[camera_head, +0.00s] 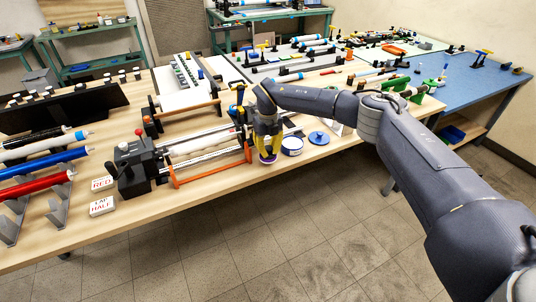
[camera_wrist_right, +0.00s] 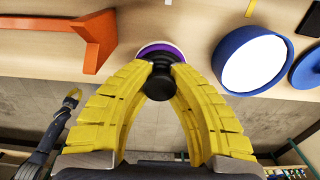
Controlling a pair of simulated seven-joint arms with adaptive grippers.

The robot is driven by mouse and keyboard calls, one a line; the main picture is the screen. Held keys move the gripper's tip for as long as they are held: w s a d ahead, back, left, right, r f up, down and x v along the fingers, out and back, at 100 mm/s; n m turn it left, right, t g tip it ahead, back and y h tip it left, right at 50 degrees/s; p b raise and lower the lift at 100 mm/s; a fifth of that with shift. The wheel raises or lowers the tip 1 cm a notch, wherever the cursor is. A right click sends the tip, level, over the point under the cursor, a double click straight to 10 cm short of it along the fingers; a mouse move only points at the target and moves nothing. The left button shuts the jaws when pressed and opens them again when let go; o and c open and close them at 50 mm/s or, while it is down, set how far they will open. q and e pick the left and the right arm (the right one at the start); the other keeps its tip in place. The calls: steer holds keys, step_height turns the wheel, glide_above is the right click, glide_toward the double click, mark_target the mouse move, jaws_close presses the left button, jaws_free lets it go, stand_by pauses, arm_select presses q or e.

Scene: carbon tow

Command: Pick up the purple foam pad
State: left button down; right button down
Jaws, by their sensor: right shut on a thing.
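The purple foam pad (camera_head: 267,159) is a small round piece at the front edge of the bench, with a purple rim. In the right wrist view the purple pad (camera_wrist_right: 178,51) shows behind a black knob (camera_wrist_right: 160,82). My right gripper (camera_head: 266,146) points down over it, and its yellow fingers are shut on the black knob of the pad. The fingers hide part of the pad. I cannot tell whether the pad touches the bench. A grey arm with a yellow tip (camera_wrist_right: 72,98), which looks like my left one, shows small in the right wrist view; its fingers are unclear.
A blue-rimmed white tub (camera_head: 292,146) and a blue lid (camera_head: 319,138) stand just right of the pad. An orange frame (camera_head: 212,174) of the winding rig is close on the left. Label blocks (camera_head: 103,206) lie farther left. The floor in front is clear.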

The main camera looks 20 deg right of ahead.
mark_target(268, 147)
step_height(268, 147, up, 18)
stand_by(0.5)
arm_select(q)
steer(key=c, duration=2.1)
jaws_free()
